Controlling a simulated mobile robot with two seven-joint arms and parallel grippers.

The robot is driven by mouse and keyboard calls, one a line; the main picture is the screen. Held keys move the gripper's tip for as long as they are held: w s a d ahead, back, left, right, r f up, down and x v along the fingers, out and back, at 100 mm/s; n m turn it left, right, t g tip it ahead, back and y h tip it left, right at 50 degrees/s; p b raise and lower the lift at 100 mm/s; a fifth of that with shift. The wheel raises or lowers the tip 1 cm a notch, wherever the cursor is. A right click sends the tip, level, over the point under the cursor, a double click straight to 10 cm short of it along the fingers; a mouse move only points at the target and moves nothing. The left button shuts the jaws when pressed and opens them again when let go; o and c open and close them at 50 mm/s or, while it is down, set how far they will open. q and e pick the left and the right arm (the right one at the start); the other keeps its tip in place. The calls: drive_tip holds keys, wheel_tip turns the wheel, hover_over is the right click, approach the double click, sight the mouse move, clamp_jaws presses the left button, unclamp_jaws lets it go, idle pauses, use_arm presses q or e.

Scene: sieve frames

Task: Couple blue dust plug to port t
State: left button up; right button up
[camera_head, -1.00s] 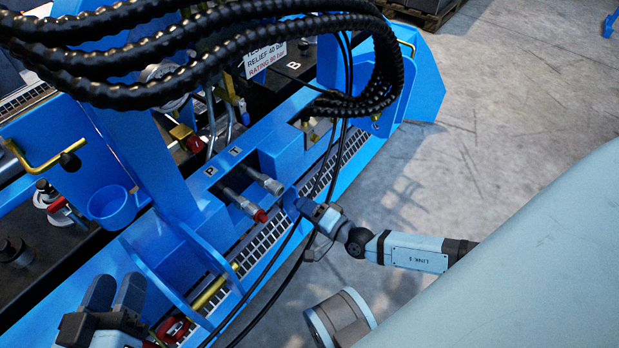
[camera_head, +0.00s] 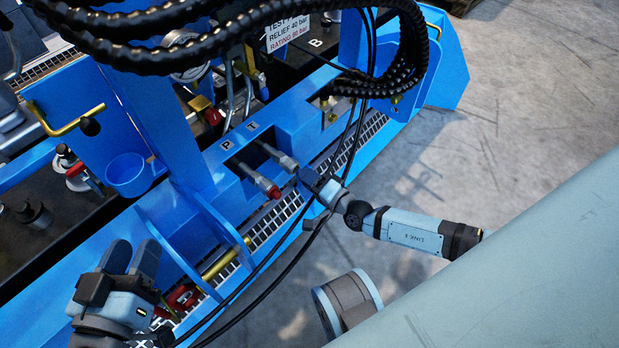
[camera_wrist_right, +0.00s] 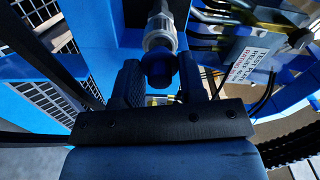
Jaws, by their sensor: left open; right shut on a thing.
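The port T fitting (camera_head: 281,158) is a silver stub beside the "T" label on the blue frame. The port P fitting next to it has a red cap (camera_head: 273,192). My right gripper (camera_head: 304,176) is at the free end of the port T fitting. In the right wrist view, it is shut on the blue dust plug (camera_wrist_right: 158,68), in line with the silver port T fitting (camera_wrist_right: 160,33). Plug and fitting look to meet; I cannot tell how far they engage. My left gripper (camera_head: 132,256) is open and empty at lower left.
Thin black hoses (camera_head: 345,165) hang close to my right gripper. Thick ribbed black hoses (camera_head: 225,35) arch over the top. A blue cup (camera_head: 128,176) and a brass handle (camera_head: 68,121) are at left. Open concrete floor (camera_head: 530,110) lies at right.

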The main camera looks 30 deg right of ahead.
use_arm(q)
drive_tip(key=shift+s+f, duration=0.1)
drive_tip(key=shift+f, duration=0.05)
use_arm(e)
drive_tip(key=shift+w, duration=0.1)
drive_tip(key=shift+w+a, duration=0.15)
drive_tip(key=shift+w, duration=0.25)
drive_tip(key=shift+w+a, duration=0.2)
drive_tip(key=shift+w, duration=0.35)
drive_tip(key=o, duration=1)
drive_tip(key=shift+w, duration=0.1)
drive_tip(key=shift+c, duration=0.2)
use_arm(q)
drive_tip(key=shift+f, duration=0.1)
drive_tip(key=shift+a+r+n+t+p, duration=0.15)
drive_tip(key=shift+r+t+p, duration=0.35)
drive_tip(key=shift+r+p, duration=0.55)
drive_tip(key=shift+r+n+t+p, duration=0.15)
drive_tip(key=shift+r+t+p, duration=0.45)
drive_tip(key=shift+r, duration=0.85)
use_arm(e)
drive_tip(key=v, duration=1.3)
drive_tip(key=shift+s, duration=0.4)
